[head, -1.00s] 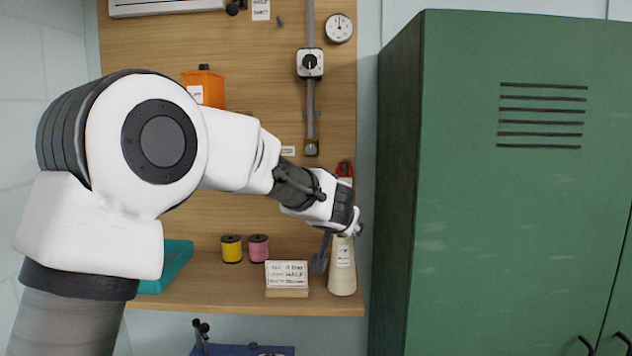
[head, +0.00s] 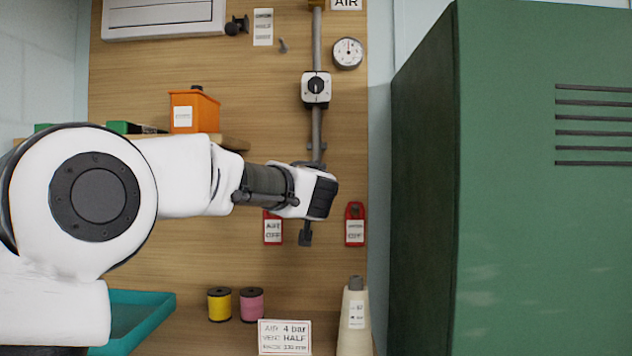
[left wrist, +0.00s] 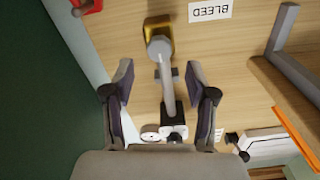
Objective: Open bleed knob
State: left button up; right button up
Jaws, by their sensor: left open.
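The bleed knob (left wrist: 160,47) is a round grey end on a brass fitting at the end of the grey pipe, beside the BLEED label (left wrist: 210,10) in the left wrist view. That view shows the scene upside down. My left gripper (left wrist: 164,88) is open, its two dark fingers apart on either side of the pipe in the picture, with nothing between them that I can see touched. In the head view my left wrist (head: 318,196) is in front of the board at the pipe's lower end, hiding the knob and fingertips. My right gripper is not in view.
A valve (head: 316,88) and gauge (head: 347,53) sit above on the board. Red tags (head: 355,225) hang below. A cone (head: 354,320), yellow spool (head: 219,304) and pink spool (head: 251,304) stand lower down. The green cabinet (head: 425,190) bounds the right.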

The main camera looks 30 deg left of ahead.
pick_arm(q)
jog(key=p+x, duration=0.1)
jog(key=x, duration=0.4)
jog(key=shift+f+p, duration=0.25)
jog(key=shift+p, duration=0.1)
jog(key=shift+s+d+r, duration=0.1)
jog(key=shift+s+d, duration=0.05)
jog(key=shift+s, duration=0.1)
jog(key=shift+c, duration=0.4)
grip_shut()
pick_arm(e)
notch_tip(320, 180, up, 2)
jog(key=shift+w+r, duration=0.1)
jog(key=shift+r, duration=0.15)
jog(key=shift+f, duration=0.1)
